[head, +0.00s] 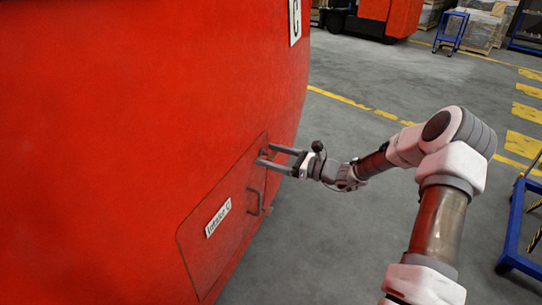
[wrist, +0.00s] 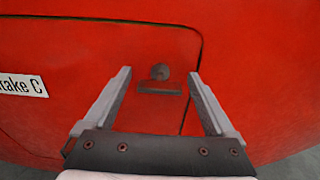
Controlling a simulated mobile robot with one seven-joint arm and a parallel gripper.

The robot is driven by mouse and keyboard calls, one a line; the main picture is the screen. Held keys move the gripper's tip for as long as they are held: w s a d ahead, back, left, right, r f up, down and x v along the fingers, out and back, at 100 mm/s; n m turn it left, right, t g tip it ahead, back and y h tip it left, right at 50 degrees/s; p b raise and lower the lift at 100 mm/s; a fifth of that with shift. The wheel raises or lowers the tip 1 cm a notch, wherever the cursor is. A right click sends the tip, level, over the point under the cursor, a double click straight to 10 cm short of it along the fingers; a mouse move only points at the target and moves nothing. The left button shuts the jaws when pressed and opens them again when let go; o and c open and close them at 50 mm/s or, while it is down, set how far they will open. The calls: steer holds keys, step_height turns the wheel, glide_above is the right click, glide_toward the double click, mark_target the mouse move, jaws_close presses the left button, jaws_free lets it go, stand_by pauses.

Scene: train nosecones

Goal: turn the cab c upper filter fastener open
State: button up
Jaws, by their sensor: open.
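The cab C upper filter fastener (wrist: 160,72) is a small round grey piece with a flat, level bar just below it, near the top right corner of the intake panel in the wrist view. The red panel (head: 196,250) is closed in the head view and bears an "Intake C" label (head: 218,218). My gripper (head: 264,154) is at the panel's upper right corner. In the wrist view my gripper (wrist: 159,73) is open, with one finger on each side of the fastener and a gap on both sides. I cannot tell how deep the fingertips reach.
A grey handle (head: 254,201) sticks out of the panel below my gripper. The red cab (head: 130,100) fills the left side. Grey floor (head: 345,220) lies clear beside it. A blue cart frame (head: 515,225) stands at the right edge.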

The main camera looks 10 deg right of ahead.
steer(key=shift+a, duration=0.1)
steer(key=c, duration=1.4)
